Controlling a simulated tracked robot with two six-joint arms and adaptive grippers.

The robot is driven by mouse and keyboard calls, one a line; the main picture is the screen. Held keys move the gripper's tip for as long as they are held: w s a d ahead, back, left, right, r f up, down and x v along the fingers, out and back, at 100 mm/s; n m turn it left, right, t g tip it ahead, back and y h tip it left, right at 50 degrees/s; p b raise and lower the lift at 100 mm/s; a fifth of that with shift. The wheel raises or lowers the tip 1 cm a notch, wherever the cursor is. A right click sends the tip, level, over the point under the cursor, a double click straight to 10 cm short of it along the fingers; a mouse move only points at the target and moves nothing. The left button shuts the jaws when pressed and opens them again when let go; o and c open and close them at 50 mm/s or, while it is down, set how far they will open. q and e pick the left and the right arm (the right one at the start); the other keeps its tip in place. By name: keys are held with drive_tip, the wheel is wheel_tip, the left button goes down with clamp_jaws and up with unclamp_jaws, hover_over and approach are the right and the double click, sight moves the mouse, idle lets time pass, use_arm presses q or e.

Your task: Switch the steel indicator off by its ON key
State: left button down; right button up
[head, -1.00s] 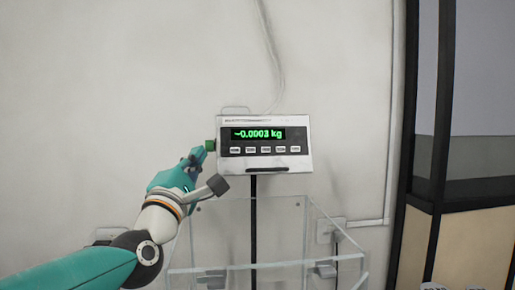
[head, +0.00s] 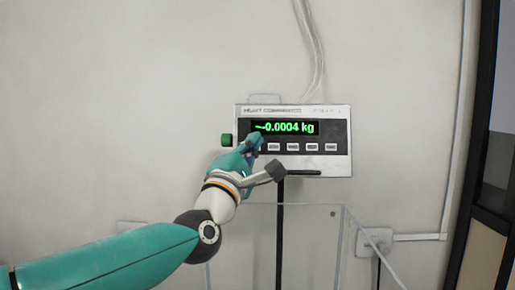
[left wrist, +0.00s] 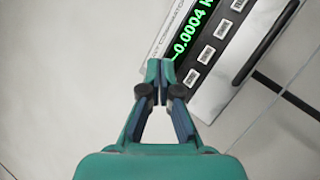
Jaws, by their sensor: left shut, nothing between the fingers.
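The steel indicator (head: 340,112) stands on a dark post against the wall. Its green display (head: 290,127) is lit and reads about -0.0004 kg. A row of several pale keys (head: 312,147) runs below the display; their labels are too small to read. My left gripper (head: 256,138) is shut and empty, in front of the indicator's left end, and covers the leftmost key. In the left wrist view the shut fingertips (left wrist: 155,68) overlap the indicator (left wrist: 225,80) at the left end of its key row. I cannot tell whether they touch it. My right gripper is not in view.
A green knob (head: 226,140) sticks out at the indicator's left side. Clear panels (head: 315,230) stand below it. Cables (head: 315,50) rise up the wall, and a wall socket (head: 373,238) is at lower right. A dark frame (head: 480,170) stands far right.

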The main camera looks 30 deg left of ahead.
use_arm(q)
drive_tip(key=w+a+f, duration=0.2)
drive_tip(key=w+a, duration=0.2)
drive_tip(key=w, duration=0.3)
drive_tip(key=shift+a+f, duration=0.2)
drive_tip(key=shift+a, duration=0.05)
idle(1.3)
drive_tip(key=shift+b, duration=0.3)
drive_tip(key=shift+w+a+f+b, duration=0.1)
drive_tip(key=shift+w+a+b, duration=0.1)
drive_tip(key=shift+w+b, duration=0.15)
